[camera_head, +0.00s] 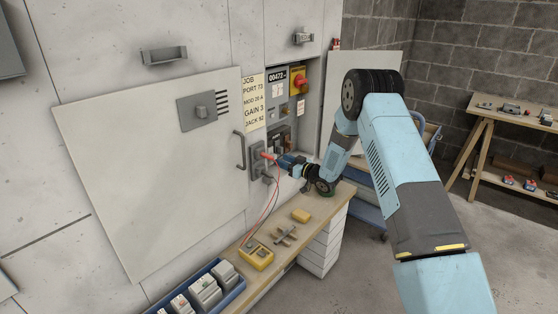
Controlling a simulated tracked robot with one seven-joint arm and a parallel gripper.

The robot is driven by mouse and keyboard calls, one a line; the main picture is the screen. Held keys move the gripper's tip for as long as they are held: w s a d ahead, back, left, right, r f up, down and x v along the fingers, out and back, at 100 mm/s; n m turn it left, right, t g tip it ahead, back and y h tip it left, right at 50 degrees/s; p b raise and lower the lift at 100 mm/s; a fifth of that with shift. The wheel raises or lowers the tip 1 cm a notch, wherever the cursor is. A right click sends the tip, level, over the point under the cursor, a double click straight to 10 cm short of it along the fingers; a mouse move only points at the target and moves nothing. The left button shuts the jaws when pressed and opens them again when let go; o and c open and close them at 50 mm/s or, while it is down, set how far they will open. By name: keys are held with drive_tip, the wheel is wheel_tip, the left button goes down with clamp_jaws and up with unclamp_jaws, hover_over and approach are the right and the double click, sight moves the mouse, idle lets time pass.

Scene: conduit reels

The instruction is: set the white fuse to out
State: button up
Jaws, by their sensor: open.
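I cannot pick out the white fuse for sure; it may be small or hidden near my gripper. A recessed electrical panel (274,105) stands open in the grey cabinet wall, with dark and light modules inside. My gripper (280,160) is at the panel's lower part, pointing left, beside a grey fitting (257,162) on the door's edge. Its jaws are open, though its fingertips are small in the view. A red plug or probe (268,155) shows just left of the gripper. I cannot tell whether they touch.
The open door (150,170) spreads left of the panel. A yellow meter (256,257) with red leads, a metal tool (284,235) and a yellow block (301,215) lie on the narrow bench. A blue tray (236,289) holds grey-white blocks. A wooden table (480,112) stands far right.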

drive_tip(key=v, duration=0.9)
drive_tip(key=shift+s+d, duration=0.15)
